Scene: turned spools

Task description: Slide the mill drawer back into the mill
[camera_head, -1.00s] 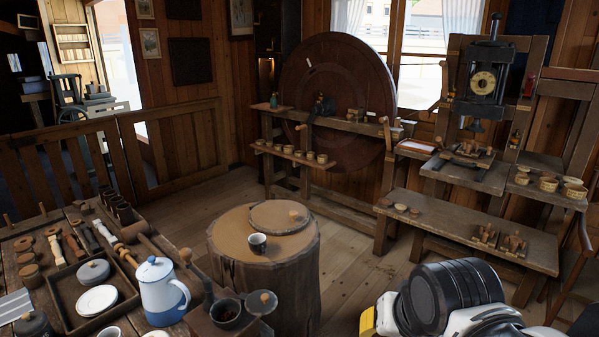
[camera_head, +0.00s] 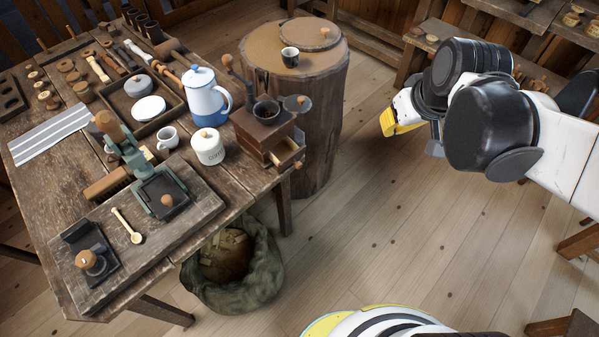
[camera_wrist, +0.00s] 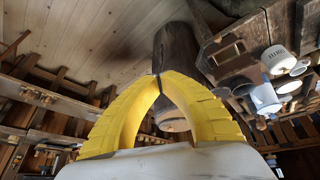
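The mill (camera_head: 262,132) is a dark wooden box with a metal hopper, standing at the table's right edge in the head view. Its pale drawer (camera_head: 287,152) sticks partly out of the front, facing the lower right, with a small round knob. My gripper (camera_head: 391,124) is in the air to the right of the mill, clear of it and of the drawer. In the wrist view its yellow fingers (camera_wrist: 157,76) meet at the tips with nothing held. What seems to be the mill (camera_wrist: 226,55) shows tilted at upper right there.
A lidded coffee jar (camera_head: 208,148) and a blue-white pot (camera_head: 206,100) stand left of the mill. A sack (camera_head: 235,270) sits on the floor below. Open floor lies between table and arm.

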